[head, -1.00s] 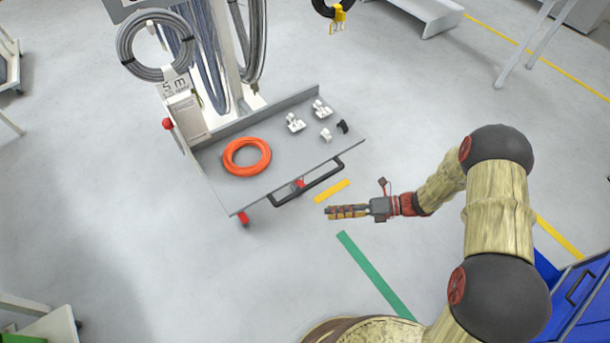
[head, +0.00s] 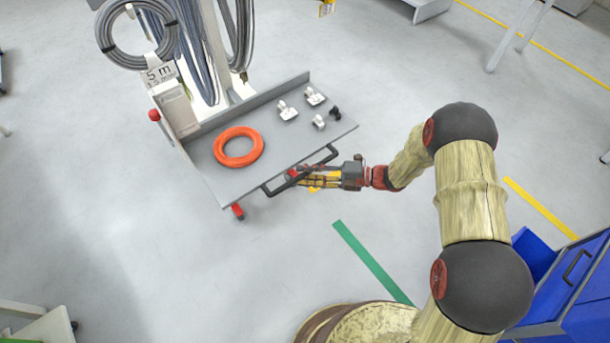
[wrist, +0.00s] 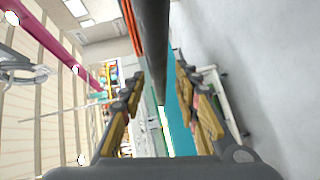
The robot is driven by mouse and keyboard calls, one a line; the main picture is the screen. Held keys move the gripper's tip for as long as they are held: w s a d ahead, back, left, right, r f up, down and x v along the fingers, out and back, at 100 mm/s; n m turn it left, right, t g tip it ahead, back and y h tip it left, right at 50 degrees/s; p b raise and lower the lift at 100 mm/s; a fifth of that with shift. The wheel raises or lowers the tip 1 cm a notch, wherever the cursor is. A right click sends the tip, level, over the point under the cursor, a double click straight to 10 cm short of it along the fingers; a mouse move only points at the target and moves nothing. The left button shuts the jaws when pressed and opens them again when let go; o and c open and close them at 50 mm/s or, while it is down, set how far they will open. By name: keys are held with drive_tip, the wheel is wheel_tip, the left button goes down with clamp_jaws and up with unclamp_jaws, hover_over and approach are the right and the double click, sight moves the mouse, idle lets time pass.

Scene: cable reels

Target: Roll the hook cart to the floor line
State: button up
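The hook cart (head: 210,180) stands at upper left in the head view. It has an upright post with hung grey cables and a low grey tray with a black push handle (head: 275,190) on its near edge. My gripper (head: 302,178) is at that handle, its fingers overlapping it in the head view. In the wrist view the fingers (wrist: 162,95) are spread apart, and the dark handle bar (wrist: 154,40) runs between them. I cannot tell whether they touch it. A green floor line (head: 372,262) lies on the near side of the cart, apart from it.
An orange cable coil (head: 238,147) and several small connectors (head: 288,111) lie on the cart tray. A blue cabinet (head: 575,285) stands at lower right beside a yellow floor strip (head: 540,207). The grey floor between cart and green line is clear.

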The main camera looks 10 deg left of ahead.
drive_tip(key=shift+a, duration=0.3)
drive_tip(key=shift+c, duration=0.3)
clamp_jaws()
drive_tip(key=shift+s, duration=0.1)
idle(0.5)
